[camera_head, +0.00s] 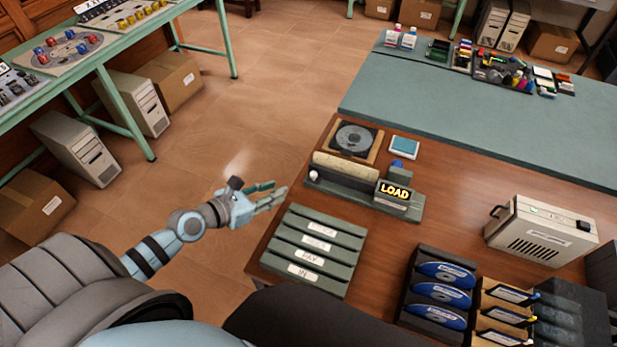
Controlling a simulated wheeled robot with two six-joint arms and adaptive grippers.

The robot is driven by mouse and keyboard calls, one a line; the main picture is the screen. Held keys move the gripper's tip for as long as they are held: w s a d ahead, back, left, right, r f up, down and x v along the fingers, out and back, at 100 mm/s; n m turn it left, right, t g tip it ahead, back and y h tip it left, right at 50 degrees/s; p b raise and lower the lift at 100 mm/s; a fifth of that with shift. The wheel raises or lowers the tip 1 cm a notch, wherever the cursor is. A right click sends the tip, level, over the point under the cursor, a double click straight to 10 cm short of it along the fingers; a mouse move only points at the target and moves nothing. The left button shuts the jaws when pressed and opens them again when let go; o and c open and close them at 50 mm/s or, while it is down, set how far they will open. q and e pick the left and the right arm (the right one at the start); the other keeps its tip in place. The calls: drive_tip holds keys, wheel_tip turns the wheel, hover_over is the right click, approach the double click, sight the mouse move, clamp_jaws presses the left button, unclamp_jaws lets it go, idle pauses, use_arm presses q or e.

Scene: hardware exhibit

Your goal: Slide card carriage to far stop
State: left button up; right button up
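A grey-green device with a long tan roller-like bar (346,169) stands near the table's left edge; it looks like the card carriage, though I cannot be sure. A small white knob (313,176) is at its left end. A black sign reading LOAD (395,193) stands at its right end, with a small blue part (397,164) behind. My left gripper (272,196) is to the left of the device, over the floor by the table edge. Its green fingers are spread and empty, apart from the device. My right gripper is not in view.
A slatted green rack (311,251) with white labels lies in front of the device. A disc unit (355,138) and a blue pad (405,147) sit behind it. Bare wood lies between.

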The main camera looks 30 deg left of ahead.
sight(312, 175)
use_arm(q)
drive_tip(key=b+x, duration=0.3)
drive_tip(key=x, duration=1)
drive_tip(key=shift+w+f, duration=0.1)
drive_tip(key=shift+w, duration=0.05)
drive_tip(key=shift+w+d, duration=0.1)
drive_tip(key=shift+c, duration=0.2)
clamp_jaws()
